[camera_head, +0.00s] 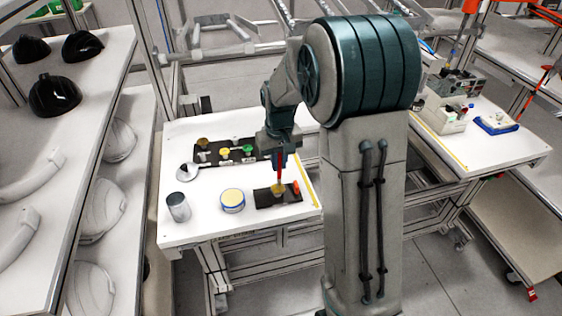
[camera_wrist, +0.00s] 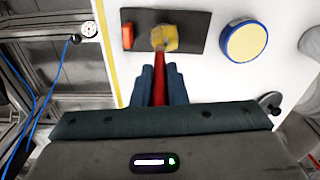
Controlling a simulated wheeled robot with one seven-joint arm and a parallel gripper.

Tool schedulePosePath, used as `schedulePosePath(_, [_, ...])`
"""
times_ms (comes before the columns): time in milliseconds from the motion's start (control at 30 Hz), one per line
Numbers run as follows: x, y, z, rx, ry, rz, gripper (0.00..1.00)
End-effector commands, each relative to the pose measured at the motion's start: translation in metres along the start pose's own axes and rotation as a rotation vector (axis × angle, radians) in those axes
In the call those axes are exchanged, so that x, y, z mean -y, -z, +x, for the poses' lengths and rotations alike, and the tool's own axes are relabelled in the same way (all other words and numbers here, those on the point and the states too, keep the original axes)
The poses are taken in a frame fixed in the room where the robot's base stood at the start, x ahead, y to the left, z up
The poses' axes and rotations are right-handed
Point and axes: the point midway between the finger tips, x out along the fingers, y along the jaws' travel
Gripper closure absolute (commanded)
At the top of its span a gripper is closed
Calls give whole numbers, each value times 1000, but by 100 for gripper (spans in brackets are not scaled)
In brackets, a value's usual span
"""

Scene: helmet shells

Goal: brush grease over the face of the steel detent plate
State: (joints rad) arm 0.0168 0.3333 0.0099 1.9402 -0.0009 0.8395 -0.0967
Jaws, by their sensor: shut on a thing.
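My gripper (camera_head: 281,150) is shut on a red-handled brush (camera_head: 280,167), which points down at a dark rectangular base (camera_head: 264,199) near the table's right front. In the wrist view the brush's red handle (camera_wrist: 161,85) runs between the two fingers (camera_wrist: 160,76). Its tip meets a tan-yellow squarish patch (camera_wrist: 168,37) on the dark base (camera_wrist: 195,30). I cannot tell how much of this patch is the detent plate, grease or bristles; bare steel is not clear. A round tin with a blue rim and pale yellow top (camera_head: 232,200) stands left of the base.
An orange-red block (camera_head: 296,188) sits at the base's right end. A grey cylinder (camera_head: 178,207) stands at the table's left front. A black rack (camera_head: 237,155) with coloured knobs lies behind, beside a round silver piece (camera_head: 187,170). White tabletop between them is clear.

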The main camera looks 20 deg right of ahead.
Motion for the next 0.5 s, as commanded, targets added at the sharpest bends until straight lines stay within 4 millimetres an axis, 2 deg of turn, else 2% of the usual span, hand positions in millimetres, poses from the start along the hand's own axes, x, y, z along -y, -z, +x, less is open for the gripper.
schedulePosePath(500, [10,4,-2,1,0,-1,100])
